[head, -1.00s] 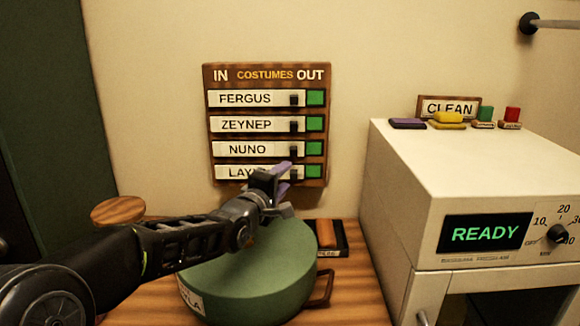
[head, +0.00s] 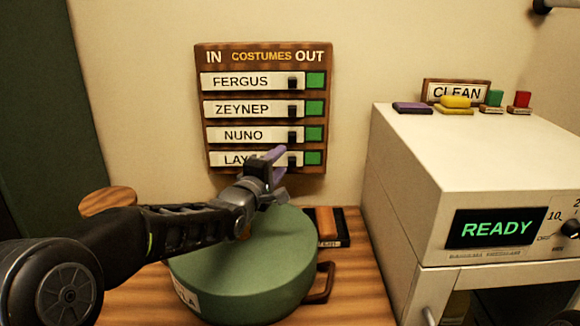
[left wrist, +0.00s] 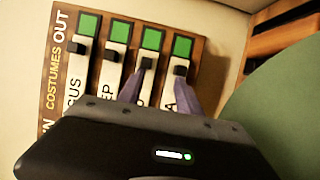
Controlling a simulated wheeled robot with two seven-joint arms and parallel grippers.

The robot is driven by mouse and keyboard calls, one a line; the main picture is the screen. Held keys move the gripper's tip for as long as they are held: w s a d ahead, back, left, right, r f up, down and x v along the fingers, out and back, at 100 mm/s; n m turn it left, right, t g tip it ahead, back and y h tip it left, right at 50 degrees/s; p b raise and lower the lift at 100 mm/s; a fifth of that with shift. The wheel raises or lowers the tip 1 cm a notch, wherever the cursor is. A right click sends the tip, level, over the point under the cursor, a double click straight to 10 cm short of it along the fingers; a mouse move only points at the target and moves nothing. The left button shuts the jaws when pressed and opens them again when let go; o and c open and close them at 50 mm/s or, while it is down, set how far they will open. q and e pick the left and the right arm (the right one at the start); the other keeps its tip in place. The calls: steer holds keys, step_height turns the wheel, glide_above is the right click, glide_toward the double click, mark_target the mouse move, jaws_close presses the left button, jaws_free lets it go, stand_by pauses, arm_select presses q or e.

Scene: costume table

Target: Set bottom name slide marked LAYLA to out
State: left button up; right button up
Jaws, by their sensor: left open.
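The brown COSTUMES board (head: 203,120) hangs on the wall, IN at left and OUT at right. Its bottom name slide, LAYLA (head: 227,159), is a white strip with a black knob (head: 292,158) and a green square (head: 313,158) to the right. My left gripper (head: 278,164) is open and empty in front of this row, left of the knob, hiding part of the name. In the left wrist view its purple fingers (left wrist: 160,88) point at the NUNO and LAYLA strips; the LAYLA knob (left wrist: 180,70) shows close to the right fingertip. Contact cannot be told. My right gripper is not in view.
The FERGUS (head: 240,82), ZEYNEP (head: 243,109) and NUNO (head: 244,134) slides sit above, also with green squares at right. A green round box (head: 250,265) stands under my left arm. A white machine reading READY (head: 415,200) stands at right.

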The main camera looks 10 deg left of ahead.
arm_select(q)
glide_toward(291, 165)
steer(key=shift+w+d+r, duration=0.2)
steer(key=shift+w, duration=0.6)
steer(key=w, duration=0.2)
steer(key=w+p, duration=0.1)
steer(key=w, duration=0.2)
steer(key=w+d+p, duration=0.1)
steer(key=w, duration=0.1)
steer(key=shift+w+f, duration=0.2)
steer(key=shift+c, duration=0.2)
jaws_close()
